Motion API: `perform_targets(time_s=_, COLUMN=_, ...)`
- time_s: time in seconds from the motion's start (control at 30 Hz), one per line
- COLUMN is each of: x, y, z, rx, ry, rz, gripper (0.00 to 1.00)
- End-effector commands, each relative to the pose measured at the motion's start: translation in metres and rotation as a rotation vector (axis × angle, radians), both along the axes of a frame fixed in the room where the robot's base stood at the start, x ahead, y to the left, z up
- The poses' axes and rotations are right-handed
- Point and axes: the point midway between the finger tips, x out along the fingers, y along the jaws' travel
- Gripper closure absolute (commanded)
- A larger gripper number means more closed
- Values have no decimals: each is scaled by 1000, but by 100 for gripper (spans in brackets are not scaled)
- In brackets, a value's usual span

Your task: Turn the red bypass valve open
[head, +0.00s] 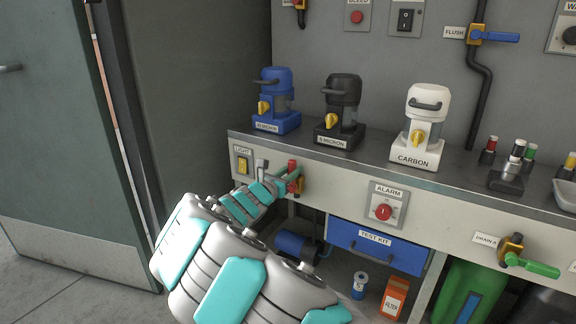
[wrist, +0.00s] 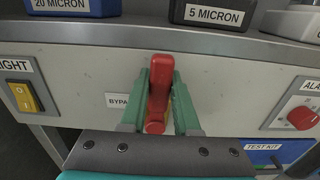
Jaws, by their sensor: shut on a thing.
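The red bypass valve handle (wrist: 161,72) is on the front panel of the bench, in the middle of the wrist view. It points up in that view, with its lower end near the yellow valve body, which is mostly hidden. A label (wrist: 117,101) reading "BYPA" is partly covered by my left finger. My gripper (wrist: 161,98) has its two green fingers on either side of the red handle, shut on it. In the head view the handle's red top (head: 292,165) shows beside my gripper (head: 284,182).
A yellow light switch (head: 243,165) is left of the valve, and a red alarm knob (head: 383,212) is to the right. Blue (head: 275,82), black (head: 342,92) and white (head: 426,105) filter units stand on the bench above. A blue test kit drawer (head: 375,246) is below.

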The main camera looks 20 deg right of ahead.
Motion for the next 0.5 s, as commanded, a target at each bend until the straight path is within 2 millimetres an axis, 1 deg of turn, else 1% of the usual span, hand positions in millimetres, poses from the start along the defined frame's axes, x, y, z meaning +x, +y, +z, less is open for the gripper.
perform_targets(time_s=0.2, x=-6, y=2, z=-2, rx=-11, ry=20, rz=3, gripper=100)
perform_targets(time_s=0.5, x=-6, y=2, z=-3, rx=-11, ry=22, rz=3, gripper=100)
